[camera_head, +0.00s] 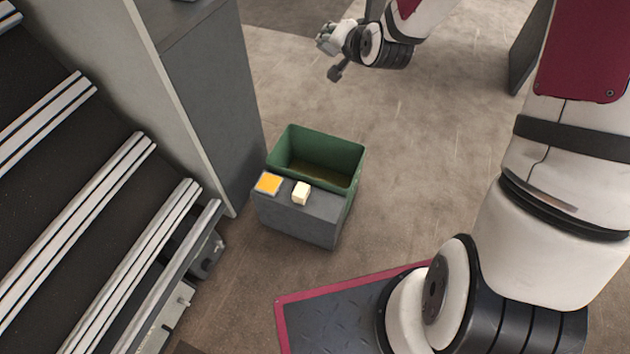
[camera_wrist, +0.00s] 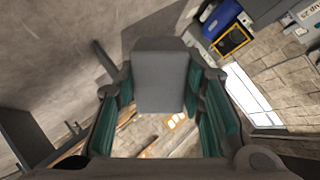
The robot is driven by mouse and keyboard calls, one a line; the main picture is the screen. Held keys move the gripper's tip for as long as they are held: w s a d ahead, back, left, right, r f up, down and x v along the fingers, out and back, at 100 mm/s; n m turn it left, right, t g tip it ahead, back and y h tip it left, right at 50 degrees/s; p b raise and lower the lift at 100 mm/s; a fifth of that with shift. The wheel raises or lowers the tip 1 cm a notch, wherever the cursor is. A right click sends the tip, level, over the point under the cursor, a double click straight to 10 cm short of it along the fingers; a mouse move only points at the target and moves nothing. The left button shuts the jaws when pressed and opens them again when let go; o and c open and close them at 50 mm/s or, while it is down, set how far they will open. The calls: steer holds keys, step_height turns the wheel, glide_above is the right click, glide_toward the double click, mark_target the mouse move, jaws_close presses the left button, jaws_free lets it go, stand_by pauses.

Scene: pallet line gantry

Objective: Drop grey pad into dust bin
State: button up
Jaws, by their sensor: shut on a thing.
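The grey pad (camera_wrist: 160,80) is a flat grey block between the teal-lined fingers of my gripper (camera_wrist: 162,92) in the wrist view. My gripper is shut on it. In the head view my gripper (camera_head: 332,42) is at the top centre, held out over bare floor; the pad cannot be made out clearly there. The dust bin appears to be the green open-topped bin (camera_head: 345,178), standing on the floor at the centre of the head view. My gripper is beyond the bin, not over its opening. The part of the bin's inside that shows looks brownish and empty.
A low grey box (camera_head: 300,222) stands against the near side of the bin, with an orange pad (camera_head: 268,184) and a cream block (camera_head: 301,193) on top. A tall grey cabinet (camera_head: 205,110) and conveyor rails (camera_head: 140,270) stand left. Floor right of the bin is clear.

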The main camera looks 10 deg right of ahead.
steer(key=w+f+n+y+b, duration=0.1)
steer(key=f+b, duration=0.6)
steer(key=f, duration=1.6)
steer(key=w+f+n+g+y+b, duration=0.1)
steer(key=f+b, duration=0.7)
steer(key=f, duration=1.5)
steer(key=shift+w+f+n+y, duration=0.35)
steer(key=shift+w+n+y, duration=0.5)
steer(key=shift+w, duration=0.25)
steer(key=shift+a, duration=0.1)
steer(key=o, duration=1.3)
steer(key=v, duration=1.2)
